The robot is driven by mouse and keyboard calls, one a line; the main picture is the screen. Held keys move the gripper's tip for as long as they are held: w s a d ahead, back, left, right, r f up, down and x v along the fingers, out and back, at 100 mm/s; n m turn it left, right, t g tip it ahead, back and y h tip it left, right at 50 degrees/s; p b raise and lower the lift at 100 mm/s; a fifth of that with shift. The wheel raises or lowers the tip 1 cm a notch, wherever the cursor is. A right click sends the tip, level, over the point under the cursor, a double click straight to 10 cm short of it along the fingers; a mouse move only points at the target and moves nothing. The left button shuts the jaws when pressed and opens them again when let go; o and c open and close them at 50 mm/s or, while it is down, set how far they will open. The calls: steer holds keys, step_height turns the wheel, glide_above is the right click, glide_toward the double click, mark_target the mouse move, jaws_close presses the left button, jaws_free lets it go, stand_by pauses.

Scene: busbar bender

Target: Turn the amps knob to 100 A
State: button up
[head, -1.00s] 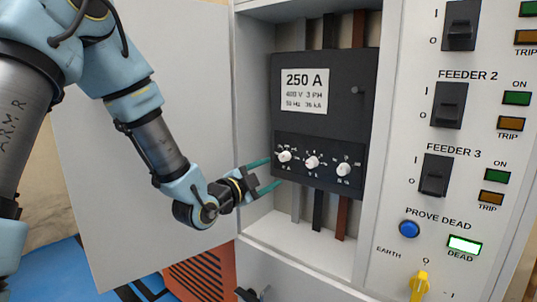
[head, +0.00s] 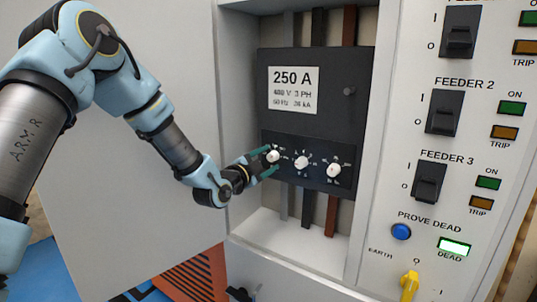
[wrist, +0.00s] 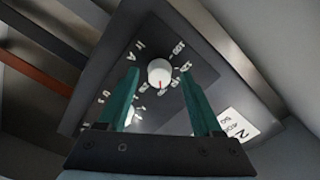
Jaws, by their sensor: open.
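The black breaker (head: 315,100) has a row of three white knobs: a left knob (head: 272,156), a middle knob (head: 302,162) and a right knob (head: 334,170). My gripper (head: 268,164) is open at the left knob, its green fingers on either side of it. In the wrist view the left knob (wrist: 160,73) sits between the spread fingertips of my gripper (wrist: 160,80), with a gap on both sides. Its red mark points down in that rotated picture. One dial label near it looks like "100". Another knob (wrist: 132,114) is partly hidden by a finger.
The breaker sits in a recess of the grey cabinet, with busbars above and below. A large open door (head: 130,130) stands to the left. Feeder switches (head: 443,112), a blue button (head: 401,232) and a yellow earth handle (head: 409,286) are on the right panel.

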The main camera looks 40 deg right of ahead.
steer(key=shift+d, duration=0.4)
steer(key=shift+c, duration=0.2)
jaws_close()
